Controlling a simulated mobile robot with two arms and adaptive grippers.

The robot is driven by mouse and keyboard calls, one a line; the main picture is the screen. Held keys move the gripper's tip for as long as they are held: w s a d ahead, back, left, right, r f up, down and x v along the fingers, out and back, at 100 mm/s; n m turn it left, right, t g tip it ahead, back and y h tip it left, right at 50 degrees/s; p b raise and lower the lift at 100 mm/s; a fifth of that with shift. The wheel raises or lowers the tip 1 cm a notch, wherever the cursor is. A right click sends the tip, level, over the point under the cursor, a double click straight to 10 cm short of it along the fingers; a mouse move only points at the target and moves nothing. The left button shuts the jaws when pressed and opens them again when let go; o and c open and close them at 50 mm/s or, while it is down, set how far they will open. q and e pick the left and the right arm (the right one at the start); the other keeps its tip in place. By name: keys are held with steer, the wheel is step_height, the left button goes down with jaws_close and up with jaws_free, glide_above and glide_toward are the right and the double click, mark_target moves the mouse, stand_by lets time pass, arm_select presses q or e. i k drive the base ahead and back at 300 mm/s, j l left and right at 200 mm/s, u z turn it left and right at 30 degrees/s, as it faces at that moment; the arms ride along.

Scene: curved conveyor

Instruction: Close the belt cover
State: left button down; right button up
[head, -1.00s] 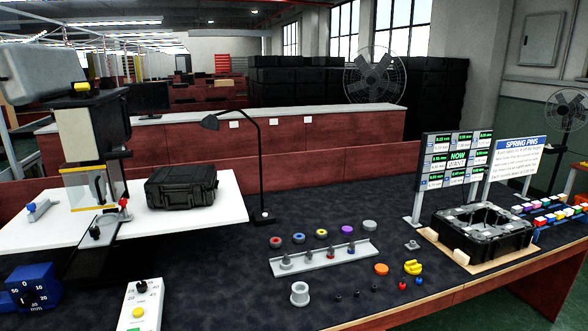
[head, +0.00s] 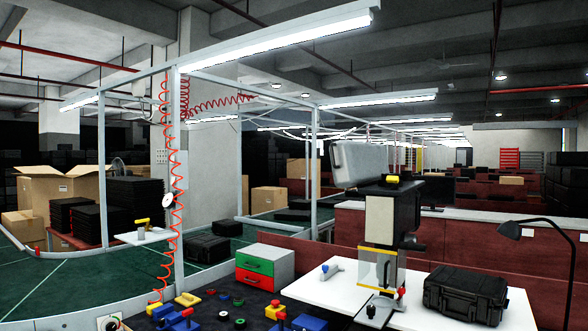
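The belt cover (head: 358,165) is a light grey, box-like lid on top of the drill-press-like machine (head: 384,217) on the workbench, right of the middle in the head view. It stands raised and tilted up from the machine's head, on the left side of it. A small yellow part (head: 392,179) shows on top of the dark machine body beside it. The hinge and the underside of the cover cannot be made out clearly. Neither of my grippers is in the head view.
A black case (head: 465,295) sits on the white board (head: 430,284) right of the machine. A desk lamp (head: 510,230) stands at the right. A red-and-green drawer box (head: 264,267) and several small coloured parts lie left of it. A coiled red hose (head: 166,180) hangs at the left.

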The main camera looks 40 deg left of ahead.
mark_target(354, 163)
steer(key=u, duration=0.9)
steer(key=i, duration=0.15)
steer(key=j+z, duration=0.05)
